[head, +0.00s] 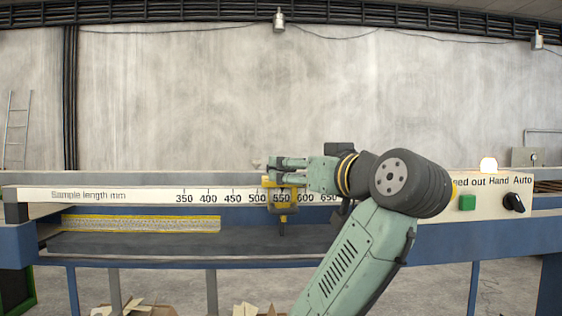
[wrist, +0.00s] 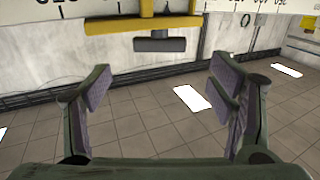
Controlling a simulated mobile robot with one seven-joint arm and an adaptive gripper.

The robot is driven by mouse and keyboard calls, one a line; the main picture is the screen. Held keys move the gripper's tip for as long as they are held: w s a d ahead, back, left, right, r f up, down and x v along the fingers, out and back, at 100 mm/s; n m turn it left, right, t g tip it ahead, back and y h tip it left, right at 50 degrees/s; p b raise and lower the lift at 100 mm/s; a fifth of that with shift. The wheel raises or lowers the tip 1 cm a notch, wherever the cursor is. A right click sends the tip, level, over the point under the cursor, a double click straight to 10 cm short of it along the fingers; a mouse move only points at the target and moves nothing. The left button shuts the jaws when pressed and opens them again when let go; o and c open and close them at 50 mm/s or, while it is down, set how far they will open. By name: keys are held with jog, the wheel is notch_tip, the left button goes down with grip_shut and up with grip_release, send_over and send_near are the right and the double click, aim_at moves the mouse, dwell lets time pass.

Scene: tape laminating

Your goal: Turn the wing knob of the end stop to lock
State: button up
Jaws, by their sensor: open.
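The end stop (head: 268,190) is a yellow bracket on the white length scale, around the 550 mark. In the wrist view its yellow bar (wrist: 110,27) crosses the top middle. The wing knob (wrist: 160,44) is a dark grey bar just below it, lying crosswise in the picture. My gripper (wrist: 160,78) is open and empty, its purple-padded fingers wide apart, with the knob above the gap between them in the picture. In the head view my gripper (head: 273,170) points left and overlaps the top of the end stop. I cannot tell whether they touch.
The white scale (head: 140,195) runs along the machine's front beam. A green button (head: 467,202) and a black selector knob (head: 514,202) sit at the right. A yellow-edged strip (head: 140,223) lies at the left. Cardboard pieces (head: 135,308) lie below.

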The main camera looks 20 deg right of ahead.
jog(key=w+p, duration=0.1)
jog(key=w, duration=0.1)
jog(key=w+p, duration=0.1)
jog(key=w, duration=0.2)
jog(key=w+a, duration=0.1)
jog(key=w, duration=0.2)
jog(key=shift+w+p, duration=0.15)
jog(key=shift+p, duration=0.25)
jog(key=shift+c, duration=0.6)
jog(key=c, duration=1)
